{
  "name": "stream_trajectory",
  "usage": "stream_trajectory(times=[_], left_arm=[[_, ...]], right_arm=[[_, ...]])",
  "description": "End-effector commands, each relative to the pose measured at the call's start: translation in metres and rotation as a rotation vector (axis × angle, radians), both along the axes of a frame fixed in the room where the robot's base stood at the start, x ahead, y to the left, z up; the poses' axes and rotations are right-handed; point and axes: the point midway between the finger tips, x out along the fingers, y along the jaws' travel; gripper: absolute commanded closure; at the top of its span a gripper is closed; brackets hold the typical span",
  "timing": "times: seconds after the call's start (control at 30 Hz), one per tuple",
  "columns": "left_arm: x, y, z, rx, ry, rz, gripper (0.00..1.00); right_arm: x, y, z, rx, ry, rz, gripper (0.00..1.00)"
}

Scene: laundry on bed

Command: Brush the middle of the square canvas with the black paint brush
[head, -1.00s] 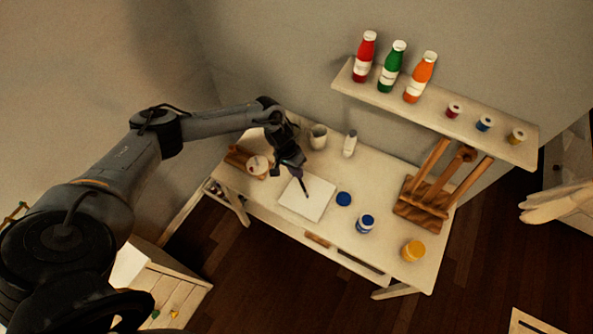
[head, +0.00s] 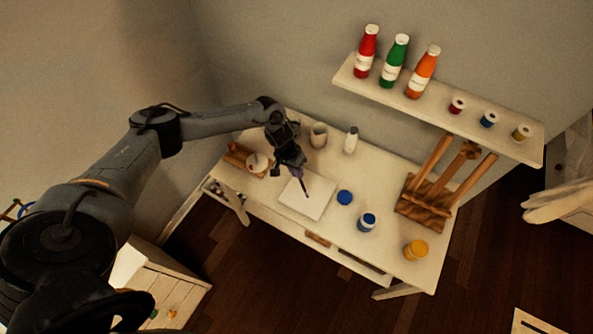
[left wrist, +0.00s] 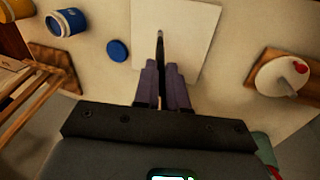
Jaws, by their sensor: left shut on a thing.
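The square white canvas (head: 312,204) lies flat on the table, and it also shows in the left wrist view (left wrist: 199,22). My left gripper (head: 292,168) is above the canvas's upper left part in the head view. It is shut on the black paint brush (head: 304,187), whose tip points down over the canvas. In the left wrist view the brush (left wrist: 160,45) sticks out from between the purple fingers (left wrist: 163,82) and overlaps the canvas. I cannot tell whether the tip touches the canvas. My right gripper is not in view.
A blue lid (head: 345,197), an open blue paint jar (head: 367,222) and a yellow jar (head: 415,250) stand right of the canvas. A wooden easel (head: 428,205) is farther right. A cup (head: 318,135) and a white bottle (head: 351,140) stand behind. A shelf (head: 440,112) holds bottles above.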

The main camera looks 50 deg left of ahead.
Motion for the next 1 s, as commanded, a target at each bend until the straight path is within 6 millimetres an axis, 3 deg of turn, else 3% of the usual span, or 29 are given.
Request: stream_trajectory(times=[1.0], left_arm=[[0.000,0.000,-0.013,0.000,0.000,0.000,1.00]], right_arm=[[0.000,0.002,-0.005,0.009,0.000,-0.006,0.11]])
